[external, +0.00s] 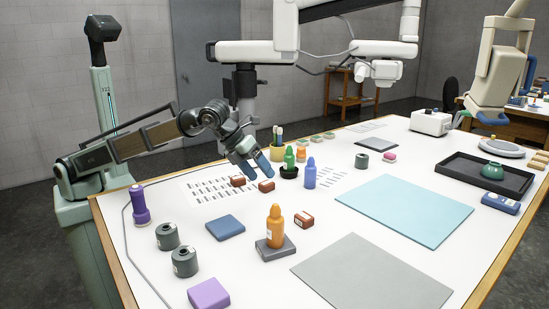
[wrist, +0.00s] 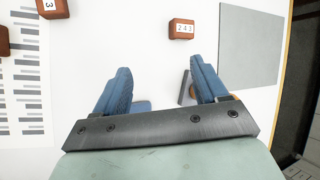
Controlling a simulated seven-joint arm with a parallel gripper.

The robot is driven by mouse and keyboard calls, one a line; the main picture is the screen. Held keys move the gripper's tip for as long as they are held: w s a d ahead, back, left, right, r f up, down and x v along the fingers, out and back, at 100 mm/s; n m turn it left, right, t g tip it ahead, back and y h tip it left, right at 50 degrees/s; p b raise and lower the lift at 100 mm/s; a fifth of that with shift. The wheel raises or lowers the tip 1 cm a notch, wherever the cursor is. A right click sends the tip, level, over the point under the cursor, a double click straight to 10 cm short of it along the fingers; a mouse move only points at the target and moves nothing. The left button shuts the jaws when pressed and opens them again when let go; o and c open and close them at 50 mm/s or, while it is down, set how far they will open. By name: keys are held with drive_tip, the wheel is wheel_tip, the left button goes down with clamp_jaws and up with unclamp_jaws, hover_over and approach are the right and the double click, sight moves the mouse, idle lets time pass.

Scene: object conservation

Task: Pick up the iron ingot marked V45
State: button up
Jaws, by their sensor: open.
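Three reddish-brown ingots show in the external view: one near my gripper (external: 237,181), one just right of it (external: 266,185) and one nearer the orange bottle (external: 304,219). In the wrist view, one ingot (wrist: 181,29) lies ahead of the fingers, with a white label that seems to read 243. Another ingot (wrist: 53,8) is cut by the top edge, its label partly showing a 3. A third (wrist: 3,42) is cut by the left edge. I cannot read V45 on any. My gripper (external: 252,164) is open and empty above the table; its blue fingers (wrist: 160,72) stand apart.
An orange bottle (external: 274,228) stands on a grey block (external: 275,249). A blue pad (external: 225,228) lies in front. The grey sheet (external: 372,275) is bare.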

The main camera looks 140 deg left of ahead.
drive_tip(key=s+a+m+g+h, duration=0.2)
drive_tip(key=s+a, duration=0.4)
drive_tip(key=s, duration=0.5)
drive_tip(key=m+g+h, duration=0.2)
drive_tip(key=h, duration=0.2)
hover_over(238, 177)
drive_tip(key=f, duration=0.8)
drive_tip(key=shift+w+a, duration=0.25)
drive_tip(key=shift+a, duration=0.05)
drive_tip(key=shift+s+d+f, duration=0.1)
drive_tip(key=shift+d+f, duration=0.1)
drive_tip(key=shift+f, duration=1.05)
drive_tip(key=shift+s+d+f, duration=0.1)
drive_tip(key=shift+d+f, duration=0.1)
drive_tip(key=shift+f, duration=1.05)
drive_tip(key=shift+c, duration=0.3)
clamp_jaws()
